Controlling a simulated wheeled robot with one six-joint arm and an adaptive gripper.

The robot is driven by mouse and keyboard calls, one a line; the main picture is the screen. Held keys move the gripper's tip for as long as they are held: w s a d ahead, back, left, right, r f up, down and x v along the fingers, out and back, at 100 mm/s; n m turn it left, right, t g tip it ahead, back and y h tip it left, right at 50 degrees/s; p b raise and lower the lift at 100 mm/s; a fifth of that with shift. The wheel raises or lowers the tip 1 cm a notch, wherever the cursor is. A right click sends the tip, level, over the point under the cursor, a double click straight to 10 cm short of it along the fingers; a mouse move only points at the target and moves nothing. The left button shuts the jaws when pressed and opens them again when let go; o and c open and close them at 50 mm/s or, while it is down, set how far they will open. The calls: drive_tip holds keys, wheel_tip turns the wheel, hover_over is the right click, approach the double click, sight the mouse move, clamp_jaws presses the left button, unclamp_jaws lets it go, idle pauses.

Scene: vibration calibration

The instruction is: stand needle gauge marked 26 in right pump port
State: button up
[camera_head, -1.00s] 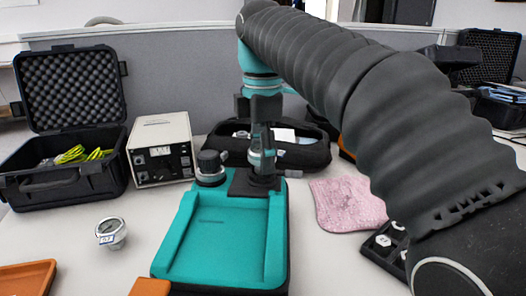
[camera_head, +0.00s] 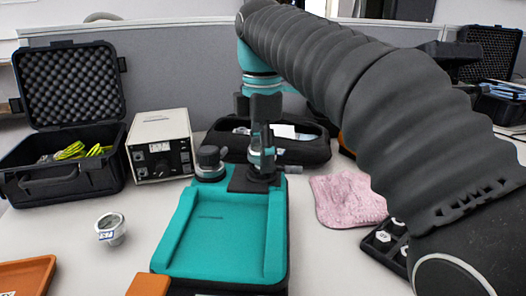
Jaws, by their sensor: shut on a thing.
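The teal pump (camera_head: 221,240) stands in the middle of the table, with a dark block along its back edge. A gauge with a dark top (camera_head: 209,158) stands upright at the left port. My gripper (camera_head: 264,150) points down over the right port and is shut on a needle gauge (camera_head: 268,160), which is mostly hidden by the fingers. The held gauge looks upright at the right port (camera_head: 254,181); I cannot tell whether it is fully seated. Its marking is not readable. Another silver gauge (camera_head: 110,230) with a small label sits on the table at left.
An open black case (camera_head: 62,184) and a cream meter box (camera_head: 160,146) stand at back left. A black pouch (camera_head: 312,152) lies behind the pump. A pink cloth (camera_head: 347,198) and a black tray (camera_head: 384,246) are at right. Orange trays (camera_head: 28,276) are at front left.

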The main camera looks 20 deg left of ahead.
drive_tip(key=o, duration=1.4)
drive_tip(key=shift+c, duration=0.2)
drive_tip(key=shift+r, duration=3.7)
